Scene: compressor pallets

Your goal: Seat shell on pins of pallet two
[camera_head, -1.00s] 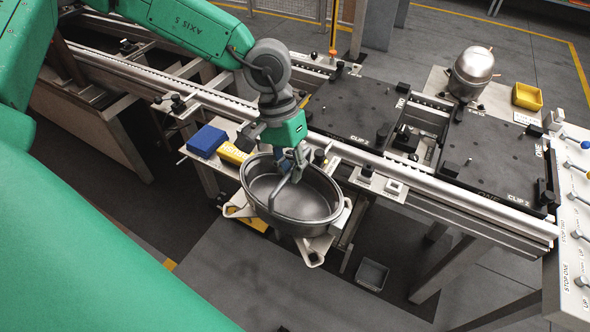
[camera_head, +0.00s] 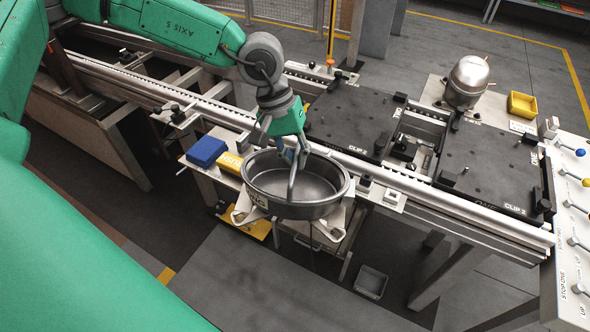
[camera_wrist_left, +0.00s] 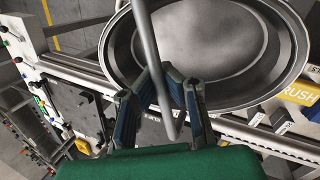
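The shell (camera_head: 270,203) is a grey oval open bowl with a bent bar rising from it. In the head view it hangs, open side up, above a white footed stand on the near side of the rail. My left gripper (camera_head: 290,148) appears shut on the shell's bar; in the wrist view its blue-grey fingers (camera_wrist_left: 160,75) close around that bar, over the bowl's rim. Pallet two (camera_head: 345,122) is a black plate marked TWO, with upright black posts, behind and right of the shell. It carries no shell. My right gripper is not in view.
Pallet one (camera_head: 490,172) lies to the right, also empty. A metal dome (camera_head: 467,82) and yellow bin (camera_head: 522,104) stand behind it. A blue block (camera_head: 206,151) sits left of the shell. The conveyor rail (camera_head: 400,185) runs between shell and pallets. Levers line the right panel (camera_head: 570,255).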

